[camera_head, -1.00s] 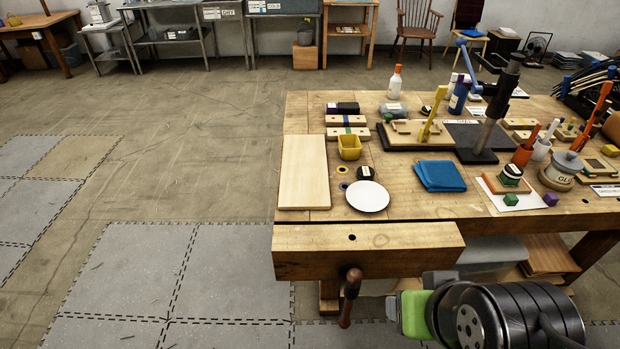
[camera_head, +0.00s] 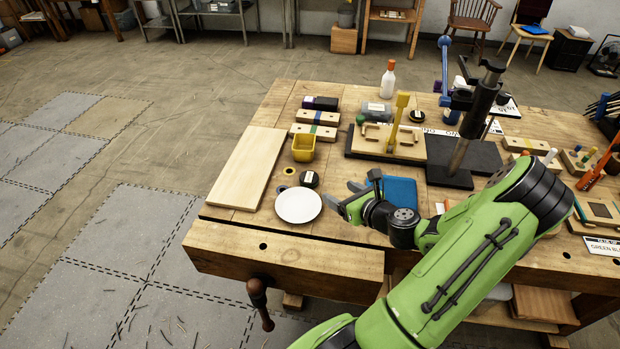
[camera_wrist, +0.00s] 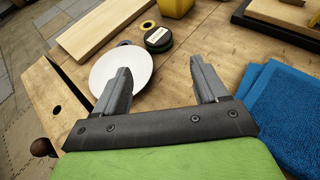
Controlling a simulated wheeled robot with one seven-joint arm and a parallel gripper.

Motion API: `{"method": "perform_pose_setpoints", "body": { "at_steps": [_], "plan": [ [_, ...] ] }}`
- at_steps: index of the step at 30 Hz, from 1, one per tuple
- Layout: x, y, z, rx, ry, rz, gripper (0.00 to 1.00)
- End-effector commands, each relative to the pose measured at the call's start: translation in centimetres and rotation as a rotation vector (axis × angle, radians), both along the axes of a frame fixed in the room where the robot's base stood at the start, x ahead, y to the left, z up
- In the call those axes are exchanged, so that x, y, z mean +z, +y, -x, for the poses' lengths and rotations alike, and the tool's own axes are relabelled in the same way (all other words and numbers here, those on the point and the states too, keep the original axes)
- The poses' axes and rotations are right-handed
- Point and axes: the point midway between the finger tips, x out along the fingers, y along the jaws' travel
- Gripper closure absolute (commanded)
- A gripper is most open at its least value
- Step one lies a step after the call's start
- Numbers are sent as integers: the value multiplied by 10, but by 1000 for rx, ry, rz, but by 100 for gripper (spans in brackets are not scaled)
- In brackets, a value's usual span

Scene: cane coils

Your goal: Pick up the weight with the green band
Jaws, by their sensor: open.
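A small black round weight with a pale label (camera_head: 309,179) sits on the bench behind the white plate (camera_head: 298,206). In the wrist view this weight (camera_wrist: 158,38) shows a thin green band low on its side, and it stands just beyond the plate (camera_wrist: 122,66). Another dark round weight (camera_head: 417,116) stands farther back on the bench; its band colour is too small to tell. My gripper (camera_head: 347,197) is open and empty over the bench, just right of the plate. In the wrist view the weight lies ahead of the spread fingers (camera_wrist: 160,72), apart from them.
A yellow cup (camera_head: 303,149) stands behind the weight, and a pale board (camera_head: 248,168) lies left. A blue folded cloth (camera_head: 400,191) lies right of my gripper. A black stand with an upright post (camera_head: 468,145) rises farther right. Bare wood separates plate and cloth.

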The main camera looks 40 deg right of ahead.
Motion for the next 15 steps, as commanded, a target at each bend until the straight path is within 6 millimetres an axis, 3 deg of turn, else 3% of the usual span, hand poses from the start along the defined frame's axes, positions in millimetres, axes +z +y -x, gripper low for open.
{"method": "perform_pose_setpoints", "body": {
  "at_steps": [9, 15],
  "plan": [
    [-31, -7, -72, 10, 3, 6, 28],
    [-41, -10, -95, 11, 3, 6, 28]
  ]
}}
